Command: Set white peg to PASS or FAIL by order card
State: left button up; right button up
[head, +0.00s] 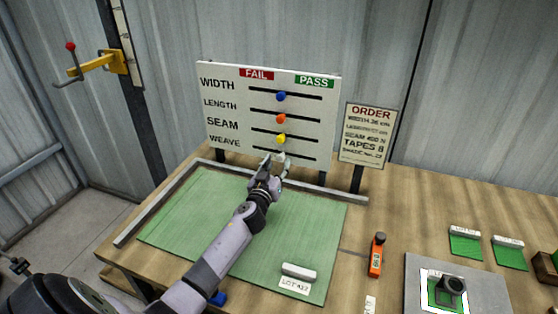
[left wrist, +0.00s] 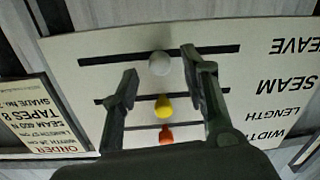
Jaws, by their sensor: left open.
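The white board (head: 225,130) stands upright at the back of the bench, with FAIL (head: 257,73) at left and PASS (head: 314,81) at right. The white peg (left wrist: 159,63) is near the middle of the lowest slot, the WEAVE row. In the head view my left gripper (head: 276,160) is in front of that row and mostly hides the peg. In the left wrist view, upside down, the open fingers (left wrist: 160,68) are on either side of the peg, with gaps showing. The order card (head: 367,133) stands right of the board; its lowest lines are too small to read surely. My right gripper is not seen.
Blue (head: 281,97), orange (head: 280,118) and yellow (head: 281,139) pegs sit in the slots above. A green mat (head: 190,222) with a rail covers the bench's left part. An orange tool (head: 376,256) and a grey plate (head: 420,270) lie at right.

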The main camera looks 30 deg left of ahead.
aim_at(282, 156)
pick_arm(q)
jog(key=shift+x, duration=1.25)
grip_shut()
